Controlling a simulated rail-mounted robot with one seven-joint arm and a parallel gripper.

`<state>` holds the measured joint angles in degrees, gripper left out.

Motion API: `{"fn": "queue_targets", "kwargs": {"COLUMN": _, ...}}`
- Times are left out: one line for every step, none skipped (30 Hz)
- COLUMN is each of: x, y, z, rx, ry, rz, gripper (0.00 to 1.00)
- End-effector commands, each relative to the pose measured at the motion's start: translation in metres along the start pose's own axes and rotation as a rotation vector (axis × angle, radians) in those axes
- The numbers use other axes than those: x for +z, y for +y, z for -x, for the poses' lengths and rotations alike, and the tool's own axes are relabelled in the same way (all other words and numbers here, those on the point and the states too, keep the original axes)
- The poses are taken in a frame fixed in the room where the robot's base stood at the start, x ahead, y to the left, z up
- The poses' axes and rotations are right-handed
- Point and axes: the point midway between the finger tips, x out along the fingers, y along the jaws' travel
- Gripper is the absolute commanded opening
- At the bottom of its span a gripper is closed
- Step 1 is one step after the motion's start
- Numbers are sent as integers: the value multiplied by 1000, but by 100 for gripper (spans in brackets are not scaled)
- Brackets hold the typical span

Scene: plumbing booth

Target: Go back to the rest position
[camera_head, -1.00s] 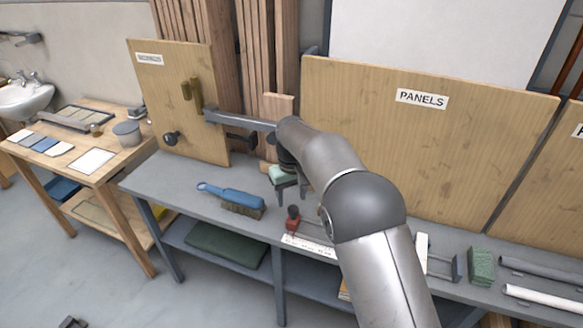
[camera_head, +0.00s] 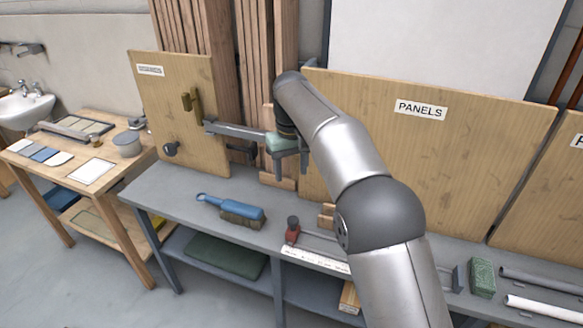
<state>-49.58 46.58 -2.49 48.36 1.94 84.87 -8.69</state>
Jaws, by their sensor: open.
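My gripper (camera_head: 290,168) hangs above the grey workbench (camera_head: 175,188), in front of the wooden boards at the back. Its two dark fingers point down and stand apart, with nothing visible between them. A pale green part sits just above the fingers. My arm reaches up from the lower right and bends down to the gripper, hiding part of the bench and the panels behind it.
A blue-handled brush (camera_head: 232,209) lies on the bench left of my gripper. A red and black clamp (camera_head: 293,231) and a green block (camera_head: 482,277) lie nearer the front. A metal bar (camera_head: 240,131) sticks out from the left board (camera_head: 150,110). The PANELS board (camera_head: 450,150) stands behind.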

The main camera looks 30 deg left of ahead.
Motion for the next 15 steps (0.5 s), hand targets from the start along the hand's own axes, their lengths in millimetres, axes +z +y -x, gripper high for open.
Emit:
{"fn": "queue_targets", "kwargs": {"x": 0, "y": 0, "z": 0, "rx": 0, "ry": 0, "rz": 0, "gripper": 52}}
{"fn": "queue_targets", "kwargs": {"x": 0, "y": 0, "z": 0, "rx": 0, "ry": 0, "rz": 0, "gripper": 52}}
{"fn": "queue_targets", "kwargs": {"x": 0, "y": 0, "z": 0, "rx": 0, "ry": 0, "rz": 0, "gripper": 52}}
{"fn": "queue_targets", "kwargs": {"x": 0, "y": 0, "z": 0, "rx": 0, "ry": 0, "rz": 0, "gripper": 52}}
{"fn": "queue_targets", "kwargs": {"x": 0, "y": 0, "z": 0, "rx": 0, "ry": 0, "rz": 0, "gripper": 52}}
{"fn": "queue_targets", "kwargs": {"x": 0, "y": 0, "z": 0, "rx": 0, "ry": 0, "rz": 0, "gripper": 52}}
{"fn": "queue_targets", "kwargs": {"x": 0, "y": 0, "z": 0, "rx": 0, "ry": 0, "rz": 0, "gripper": 52}}
{"fn": "queue_targets", "kwargs": {"x": 1, "y": 1, "z": 0, "rx": 0, "ry": 1, "rz": -2, "gripper": 52}}
{"fn": "queue_targets", "kwargs": {"x": 3, "y": 4, "z": 2, "rx": 0, "ry": 2, "rz": -8, "gripper": 52}}
{"fn": "queue_targets", "kwargs": {"x": 6, "y": 9, "z": 4, "rx": 0, "ry": 2, "rz": -17, "gripper": 52}}
{"fn": "queue_targets", "kwargs": {"x": 10, "y": 16, "z": 6, "rx": 0, "ry": 3, "rz": -30, "gripper": 52}}
{"fn": "queue_targets", "kwargs": {"x": 19, "y": 27, "z": 11, "rx": -1, "ry": 3, "rz": -53, "gripper": 52}}
{"fn": "queue_targets", "kwargs": {"x": 28, "y": 38, "z": 14, "rx": -2, "ry": 4, "rz": -75, "gripper": 52}}
{"fn": "queue_targets", "kwargs": {"x": 39, "y": 50, "z": 18, "rx": -2, "ry": 6, "rz": -101, "gripper": 52}}
{"fn": "queue_targets", "kwargs": {"x": 58, "y": 68, "z": 25, "rx": -3, "ry": 7, "rz": -142, "gripper": 52}}
